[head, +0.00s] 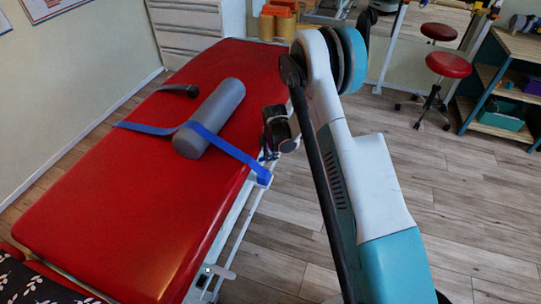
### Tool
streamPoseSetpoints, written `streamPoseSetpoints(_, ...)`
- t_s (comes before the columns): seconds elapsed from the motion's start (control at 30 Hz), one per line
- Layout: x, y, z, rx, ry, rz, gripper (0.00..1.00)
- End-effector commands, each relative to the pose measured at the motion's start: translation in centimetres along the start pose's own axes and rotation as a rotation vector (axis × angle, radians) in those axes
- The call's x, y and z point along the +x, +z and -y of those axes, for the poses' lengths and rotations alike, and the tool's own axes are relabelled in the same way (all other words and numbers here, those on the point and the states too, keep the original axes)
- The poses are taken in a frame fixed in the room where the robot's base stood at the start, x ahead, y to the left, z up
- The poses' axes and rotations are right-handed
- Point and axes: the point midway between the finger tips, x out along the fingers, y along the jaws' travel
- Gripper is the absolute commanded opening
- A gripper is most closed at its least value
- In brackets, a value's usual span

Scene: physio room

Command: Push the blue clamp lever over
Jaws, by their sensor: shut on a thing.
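A blue strap (228,149) runs over a grey roller (211,118) on the red treatment table and down to the table's right edge. A small blue clamp part (264,178) shows at that edge, where the strap ends. My gripper (267,155) is just above it at the table edge, dark and small in the head view. It is shut on the blue clamp lever, as far as I can tell. The fingers and the arm's wrist hide most of the lever, so its exact tilt cannot be told.
The red table (110,200) fills the left, with a dark strap piece (179,90) lying on it. A grey handle (219,272) sticks out at the near side. Red stools (448,65) and a shelf (500,90) stand at the right. The wooden floor (460,190) between is clear.

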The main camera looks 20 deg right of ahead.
Motion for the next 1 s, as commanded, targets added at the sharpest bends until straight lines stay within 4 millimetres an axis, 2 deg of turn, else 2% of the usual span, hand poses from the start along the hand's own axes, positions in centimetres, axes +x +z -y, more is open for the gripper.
streamPoseSetpoints(0.17, 0.0, 0.0, 0.0, 0.001, 0.001, 0.000, 0.00)
streamPoseSetpoints(0.2, 0.0, 0.0, 0.0, 0.002, 0.001, 0.000, 0.21)
streamPoseSetpoints(0.27, 0.0, 0.0, 0.0, 0.002, 0.001, 0.000, 0.35)
streamPoseSetpoints(0.67, 0.0, 0.0, 0.1, 0.020, 0.000, 0.004, 0.35)
streamPoseSetpoints(1.0, -0.3, -0.5, 1.7, 0.274, 0.000, 0.054, 0.35)
